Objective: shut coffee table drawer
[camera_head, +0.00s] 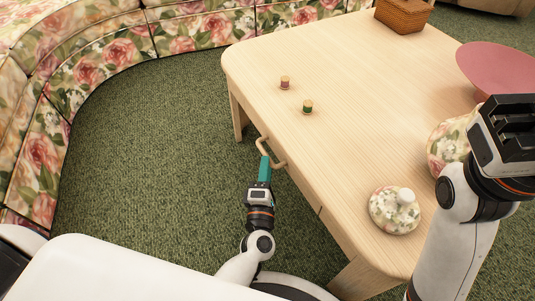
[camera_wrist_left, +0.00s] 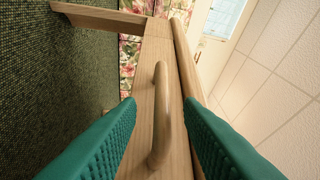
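The wooden coffee table (camera_head: 360,100) fills the right half of the head view. Its drawer handle (camera_head: 268,152) is a light wood bar on the table's near-left side. My left gripper (camera_head: 264,160) has teal fingers and is at the handle. In the left wrist view the two fingers stand apart, with the handle (camera_wrist_left: 161,115) upright between them and a gap on each side. The drawer front (camera_wrist_left: 145,65) runs beneath the tabletop edge; I cannot tell how far it stands out. My right arm's black end (camera_head: 505,135) is at the right; its fingers cannot be made out.
A floral sofa (camera_head: 100,60) curves around the left. Green carpet (camera_head: 150,150) between is clear.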

